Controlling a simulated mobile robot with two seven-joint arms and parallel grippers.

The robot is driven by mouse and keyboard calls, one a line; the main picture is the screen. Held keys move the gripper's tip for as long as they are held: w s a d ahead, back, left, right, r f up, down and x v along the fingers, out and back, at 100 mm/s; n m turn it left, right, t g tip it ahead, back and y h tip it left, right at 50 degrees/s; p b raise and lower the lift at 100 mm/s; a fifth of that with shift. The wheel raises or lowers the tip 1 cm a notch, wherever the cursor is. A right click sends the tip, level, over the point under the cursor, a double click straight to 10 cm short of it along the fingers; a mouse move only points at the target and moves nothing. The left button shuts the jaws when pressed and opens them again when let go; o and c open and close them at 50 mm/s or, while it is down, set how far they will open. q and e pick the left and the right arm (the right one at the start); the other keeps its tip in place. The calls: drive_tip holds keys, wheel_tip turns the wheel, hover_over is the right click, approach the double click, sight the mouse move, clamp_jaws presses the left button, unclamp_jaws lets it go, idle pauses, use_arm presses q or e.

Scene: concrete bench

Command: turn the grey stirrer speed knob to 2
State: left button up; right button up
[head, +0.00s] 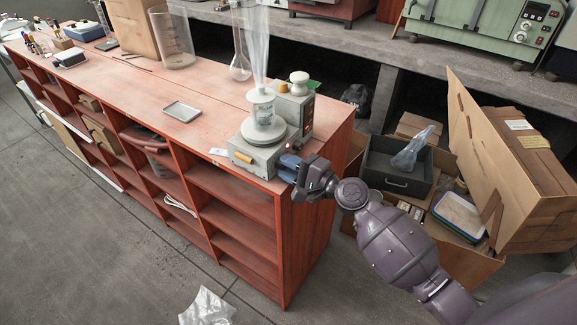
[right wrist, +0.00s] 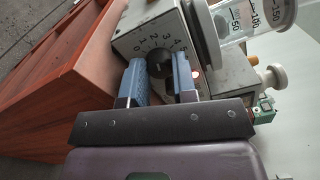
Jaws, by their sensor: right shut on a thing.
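The stirrer (head: 258,150) is a grey box with a round top plate, standing at the right end of the red-brown bench. It also shows in the right wrist view (right wrist: 140,24), where its front carries a printed scale from 0 to 5. The stirrer speed knob (right wrist: 160,62) is dark grey and round, below the scale's arc. My right gripper (head: 289,166) is at the stirrer's front, its blue fingers on either side of the knob and shut on it. The fingers hide part of the knob, and I cannot read its setting. My left gripper is not in view.
A clear vessel (head: 263,106) stands on the stirrer's plate. A tall flask (head: 240,67), a large beaker (head: 173,40) and a grey tray (head: 182,111) stand farther along the bench. Cardboard boxes (head: 518,170) and a black drawer (head: 397,180) lie to the right.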

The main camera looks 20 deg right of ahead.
drive_tip(key=o, duration=0.7)
drive_tip(key=shift+c, duration=0.2)
drive_tip(key=b+v, duration=0.1)
drive_tip(key=v, duration=1)
drive_tip(key=shift+b, duration=0.35)
drive_tip(key=shift+w, duration=0.1)
